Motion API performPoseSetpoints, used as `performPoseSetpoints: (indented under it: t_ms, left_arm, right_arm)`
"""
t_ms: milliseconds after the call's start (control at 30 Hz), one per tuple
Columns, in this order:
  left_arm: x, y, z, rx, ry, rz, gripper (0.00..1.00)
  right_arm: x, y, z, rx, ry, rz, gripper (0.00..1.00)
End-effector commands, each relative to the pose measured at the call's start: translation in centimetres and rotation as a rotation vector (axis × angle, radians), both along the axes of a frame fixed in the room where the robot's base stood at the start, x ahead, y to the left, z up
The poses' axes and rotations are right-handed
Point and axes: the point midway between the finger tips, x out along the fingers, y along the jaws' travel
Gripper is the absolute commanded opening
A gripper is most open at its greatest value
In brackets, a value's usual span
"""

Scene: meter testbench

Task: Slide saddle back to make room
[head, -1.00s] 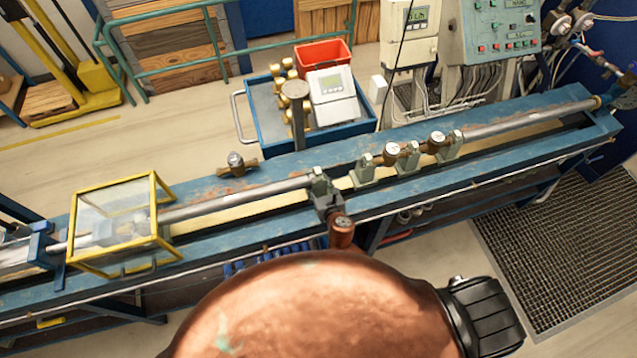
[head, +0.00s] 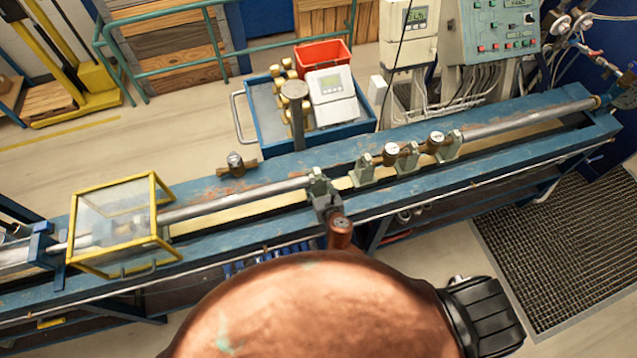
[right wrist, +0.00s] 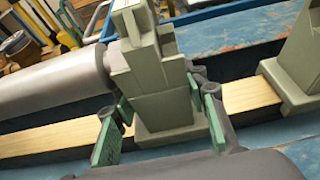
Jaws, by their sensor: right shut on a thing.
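A grey-green saddle (head: 317,182) stands upright on the blue bench's rail, at the right end of the left-hand grey pipe. My right gripper (head: 326,203) reaches it from the front and is shut on it. In the right wrist view the saddle (right wrist: 155,75) stands between the green-padded fingers of my right gripper (right wrist: 160,125), low on its body. Its base sits over the pale wooden strip. The left pipe's end (right wrist: 90,75) lies against or very close to the saddle; I cannot tell which. My left gripper is out of view.
Several more saddles (head: 363,174) stand to the right, with brass meters (head: 391,154) between them and a gap before the first. A loose meter (head: 236,164) lies on the bench's back edge. A yellow-framed clear box (head: 112,222) covers the pipe at left. A blue cart (head: 262,118) stands behind.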

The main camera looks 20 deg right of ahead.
Motion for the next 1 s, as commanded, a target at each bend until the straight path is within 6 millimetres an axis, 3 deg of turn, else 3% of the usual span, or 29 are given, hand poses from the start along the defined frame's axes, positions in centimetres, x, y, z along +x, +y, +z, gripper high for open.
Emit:
performPoseSetpoints:
  t_ms: [100,333,367,633,1000]
  left_arm:
    - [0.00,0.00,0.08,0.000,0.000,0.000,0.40]
    - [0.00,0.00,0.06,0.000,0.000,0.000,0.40]
    - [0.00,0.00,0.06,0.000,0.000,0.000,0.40]
    - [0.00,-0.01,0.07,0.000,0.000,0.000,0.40]
    - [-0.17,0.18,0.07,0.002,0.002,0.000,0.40]
  right_arm:
    - [-0.12,1.24,-0.02,0.002,0.000,0.011,0.00]
    - [-0.15,1.34,-0.04,0.003,0.000,0.011,0.00]
    - [-0.15,1.34,-0.04,0.003,0.000,0.011,0.41]
    - [-0.14,1.12,-0.01,0.003,0.000,0.007,0.59]
    - [-0.57,1.00,0.18,0.002,-0.001,0.006,0.60]
